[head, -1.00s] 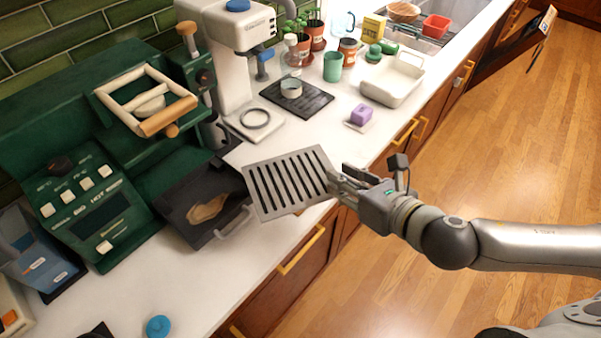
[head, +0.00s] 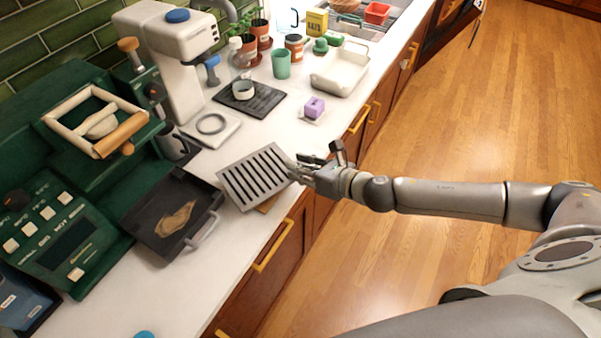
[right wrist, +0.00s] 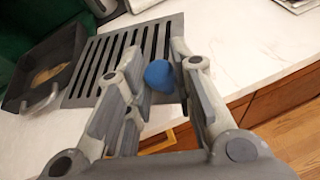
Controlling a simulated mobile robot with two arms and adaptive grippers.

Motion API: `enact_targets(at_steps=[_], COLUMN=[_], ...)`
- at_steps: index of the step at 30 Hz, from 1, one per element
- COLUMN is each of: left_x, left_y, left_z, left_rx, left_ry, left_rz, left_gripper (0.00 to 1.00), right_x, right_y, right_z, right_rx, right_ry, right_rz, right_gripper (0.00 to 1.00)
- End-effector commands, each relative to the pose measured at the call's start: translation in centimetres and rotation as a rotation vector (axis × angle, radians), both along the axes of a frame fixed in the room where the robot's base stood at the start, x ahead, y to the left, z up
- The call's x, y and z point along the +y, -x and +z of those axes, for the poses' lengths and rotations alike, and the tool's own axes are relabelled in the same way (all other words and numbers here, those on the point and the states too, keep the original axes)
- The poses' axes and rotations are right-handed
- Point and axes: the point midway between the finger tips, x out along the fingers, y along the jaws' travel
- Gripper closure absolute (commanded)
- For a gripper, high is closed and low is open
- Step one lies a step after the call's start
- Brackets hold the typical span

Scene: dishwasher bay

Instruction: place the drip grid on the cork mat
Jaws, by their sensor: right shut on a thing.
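The drip grid (head: 252,178) is a grey slotted plate, slightly tilted in the head view. My right gripper (head: 298,170) is shut on its right edge. In the right wrist view the grid (right wrist: 118,62) extends beyond my fingers (right wrist: 155,85), and a rounded blue thing (right wrist: 160,75) shows between them. A small tan corner, apparently the cork mat (head: 267,205), peeks out below the grid near the counter's front edge; the rest is hidden by the grid. I cannot tell whether the grid touches it. My left gripper is not in view.
A dark tray with a handle (head: 150,220) lies just left of the grid. Behind stand a white coffee machine (head: 180,60) and a black slotted tray (head: 262,104). A purple block (head: 314,107) and white dish (head: 340,72) are farther right. Counter between them is clear.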

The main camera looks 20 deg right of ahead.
Motion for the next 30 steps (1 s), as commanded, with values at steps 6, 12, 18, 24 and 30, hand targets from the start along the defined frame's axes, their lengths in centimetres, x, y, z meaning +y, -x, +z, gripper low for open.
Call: enact_targets(at_steps=[6,12,18,24,30], left_x=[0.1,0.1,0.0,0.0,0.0], left_y=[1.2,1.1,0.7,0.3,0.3], left_z=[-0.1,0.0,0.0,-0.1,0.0], left_rx=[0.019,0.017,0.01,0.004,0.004], left_ry=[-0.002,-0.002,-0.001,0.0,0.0], left_rz=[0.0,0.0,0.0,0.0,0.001], left_gripper=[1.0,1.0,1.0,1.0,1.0], right_x=[-0.3,-0.3,-0.3,-0.3,-0.3], right_y=[-1.0,-1.1,-1.1,-1.1,-1.1], right_z=[-1.2,-3.8,-4.3,-4.5,-4.5], right_rx=[-0.001,0.003,-0.001,-0.001,0.0], right_ry=[-0.001,-0.003,-0.001,0.0,0.0], right_rz=[-0.001,-0.001,-0.002,-0.001,-0.001], right_gripper=[1.0,1.0,1.0,1.0,0.55])
